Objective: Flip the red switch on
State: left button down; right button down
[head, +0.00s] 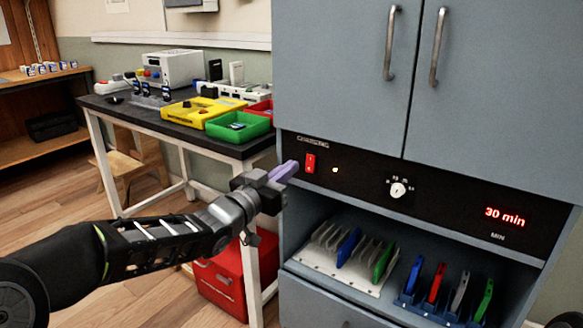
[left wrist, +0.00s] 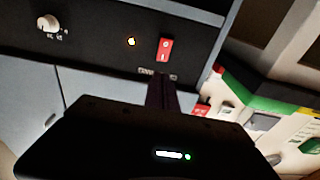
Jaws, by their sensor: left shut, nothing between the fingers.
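The red rocker switch (head: 310,163) sits at the left end of the black control panel on the grey-blue cabinet. It also shows in the left wrist view (left wrist: 165,49), just past my fingertips. My left gripper (head: 290,168) is shut and empty, its purple fingers pointing at the panel just left of the switch. In the left wrist view the shut fingers (left wrist: 160,84) end a little short of the switch. I cannot tell whether they touch the panel. My right gripper is not in view.
An amber light (head: 335,170), a white knob (head: 398,190) and a red "30 min" display (head: 505,216) are on the panel. Phones stand in racks on the shelf below. A table with a yellow tray (head: 188,109) and green tray (head: 238,127) stands left.

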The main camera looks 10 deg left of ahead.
pick_arm(q)
jog(key=r+p+v, duration=0.1)
jog(key=v, duration=0.6)
jog(key=shift+s+r+p, duration=0.2)
jog(key=shift+r+p, duration=0.15)
jog(key=shift+p, duration=0.05)
jog(key=shift+a, duration=0.15)
